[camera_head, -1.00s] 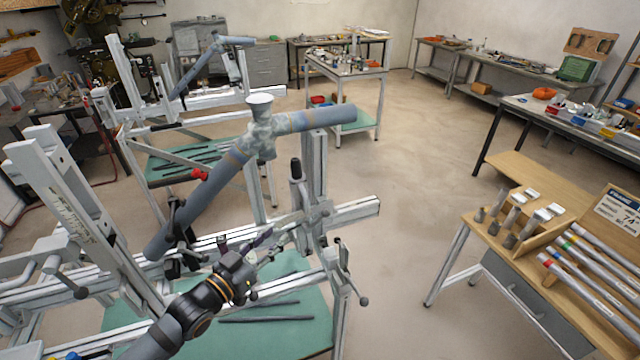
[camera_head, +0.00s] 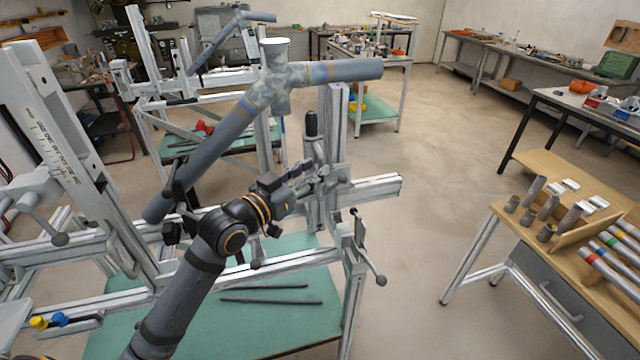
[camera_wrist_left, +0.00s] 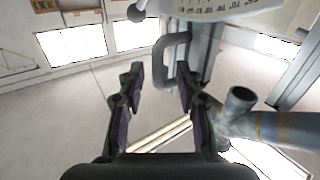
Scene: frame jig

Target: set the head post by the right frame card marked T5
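The jig's upright metal post (camera_head: 335,125) stands at the right end of the frame jig, with a black-knobbed lever (camera_head: 311,125) beside it. My left gripper (camera_head: 300,172) is close in front of this post in the head view. In the left wrist view my left gripper (camera_wrist_left: 160,82) is open, with nothing between its fingers. A grey loop handle (camera_wrist_left: 177,55) lies beyond the fingertips, and a curved scale plate (camera_wrist_left: 220,8) with numbers is at the top. The T5 mark is not readable in any view. My right gripper is not in view.
A grey tube frame (camera_head: 275,80) is clamped on the jig above my gripper. Its open tube (camera_wrist_left: 242,97) is near the right finger in the wrist view. A wooden bench (camera_head: 560,170) with tubes and white cards stands at right. The floor between is clear.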

